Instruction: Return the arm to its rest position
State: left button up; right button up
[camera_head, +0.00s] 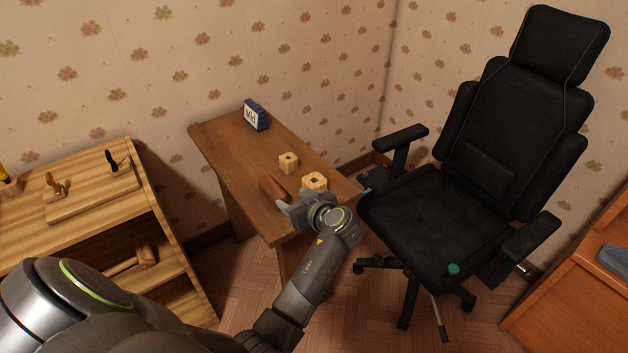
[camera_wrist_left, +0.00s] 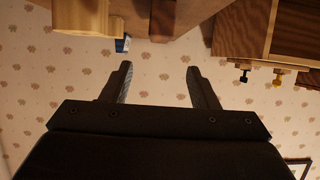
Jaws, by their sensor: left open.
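My left gripper (camera_head: 287,207) is over the near end of the small brown desk (camera_head: 228,152) in the head view. In the left wrist view the same gripper (camera_wrist_left: 160,84) has its two fingers spread wide, with nothing between them. My left arm (camera_head: 305,285) reaches out from the bottom of the head view toward the desk. A brown wooden object (camera_head: 270,187) lies close by the fingers; the gripper hides part of it. My right gripper is not in view.
Two wooden cubes with holes (camera_head: 289,162) (camera_head: 314,182) and a blue-and-white block (camera_head: 255,115) are on the desk. A black office chair (camera_head: 425,215) stands to the right. A wooden shelf unit (camera_head: 150,200) stands left, and an orange-brown cabinet (camera_head: 570,300) is at far right.

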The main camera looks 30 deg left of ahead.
pick_arm(q)
jog(key=shift+d, duration=0.1)
jog(key=s+f+h, duration=0.1)
jog(key=s+f, duration=0.1)
jog(key=s, duration=0.1)
jog(key=s+a+f+m, duration=0.1)
jog(key=s, duration=0.2)
jog(key=s+a+f+m+g+h, duration=0.1)
jog(key=s+f, duration=0.1)
jog(key=s, duration=0.1)
jog(key=shift+a+f+h, duration=0.2)
jog(key=shift+f+h, duration=0.1)
jog(key=shift+f, duration=0.05)
jog(key=s+d+m+h, duration=0.3)
jog(key=s+m+h, duration=0.15)
jog(key=s, duration=0.75)
jog(key=s+d+m+h, duration=0.3)
jog(key=s+m, duration=0.3)
jog(key=s, duration=0.5)
notch_tip(320, 180, down, 23)
jog(key=a+g, duration=0.2)
jog(key=s+d+f+g+h, duration=0.1)
jog(key=s+f, duration=1.4)
jog(key=f, duration=0.3)
jog(key=shift+d, duration=0.2)
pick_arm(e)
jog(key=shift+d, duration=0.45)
